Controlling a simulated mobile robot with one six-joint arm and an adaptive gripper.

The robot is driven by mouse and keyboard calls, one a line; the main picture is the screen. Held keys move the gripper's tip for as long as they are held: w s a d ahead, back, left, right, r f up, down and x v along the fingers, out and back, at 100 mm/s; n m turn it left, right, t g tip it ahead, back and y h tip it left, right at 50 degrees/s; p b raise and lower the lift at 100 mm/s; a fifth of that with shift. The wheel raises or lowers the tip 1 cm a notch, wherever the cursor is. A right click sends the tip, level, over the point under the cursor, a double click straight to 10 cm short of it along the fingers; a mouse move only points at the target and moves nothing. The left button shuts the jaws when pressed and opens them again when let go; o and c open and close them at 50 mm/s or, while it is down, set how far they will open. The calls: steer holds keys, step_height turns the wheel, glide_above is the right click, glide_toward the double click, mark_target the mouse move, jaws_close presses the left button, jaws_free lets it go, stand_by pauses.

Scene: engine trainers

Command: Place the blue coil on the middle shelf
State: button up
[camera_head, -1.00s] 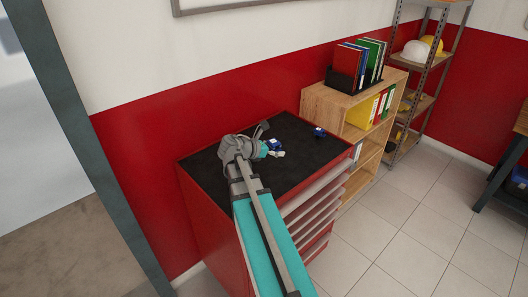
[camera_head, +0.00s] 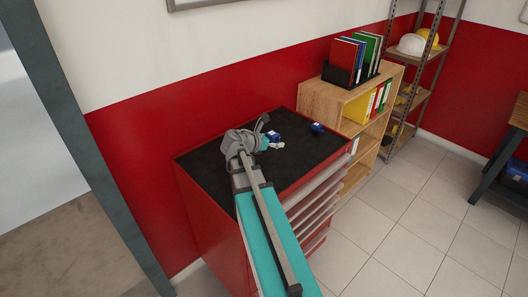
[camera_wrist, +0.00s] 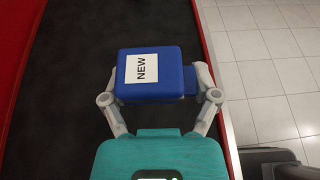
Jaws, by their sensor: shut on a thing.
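The blue coil (camera_wrist: 152,72), a block with a white label reading "NEW", is held between the fingers of my gripper (camera_wrist: 158,92) in the wrist view. The fingers press on its left and right sides. In the head view the coil (camera_head: 274,136) shows at the tip of my gripper (camera_head: 275,143), over the black top of the red tool cabinet (camera_head: 210,163). Whether it touches the top is hard to tell. A wooden shelf unit (camera_head: 318,99) stands right of the cabinet, its lower shelves partly hidden. A metal rack (camera_head: 421,98) with several shelves stands behind it.
A second small blue part (camera_head: 317,127) lies on the cabinet top, near its far right corner. Binders (camera_head: 345,57) stand on the wooden unit, and more fill its upper compartment. Helmets (camera_head: 411,44) sit on the rack.

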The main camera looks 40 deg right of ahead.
steer(key=shift+w+d+n+t, duration=0.1)
steer(key=shift+d+n+t, duration=0.2)
steer(key=shift+t, duration=0.1)
steer(key=shift+w, duration=0.1)
steer(key=shift+w+d+f, duration=0.1)
steer(key=shift+w, duration=0.1)
steer(key=w+d+f+b, duration=0.1)
steer(key=w+f+b, duration=0.1)
steer(key=w, duration=0.1)
steer(key=w+d+f+b, duration=0.2)
steer(key=w+f+b, duration=0.1)
steer(key=w+d+f+b, duration=0.2)
steer(key=w+b, duration=0.1)
steer(key=w, duration=0.1)
steer(key=shift+w+f, duration=0.1)
steer(key=shift+f, duration=0.2)
steer(key=shift+w+d+f+b, duration=0.3)
steer(key=shift+w+f+b, duration=0.2)
steer(key=shift+w+f, duration=0.05)
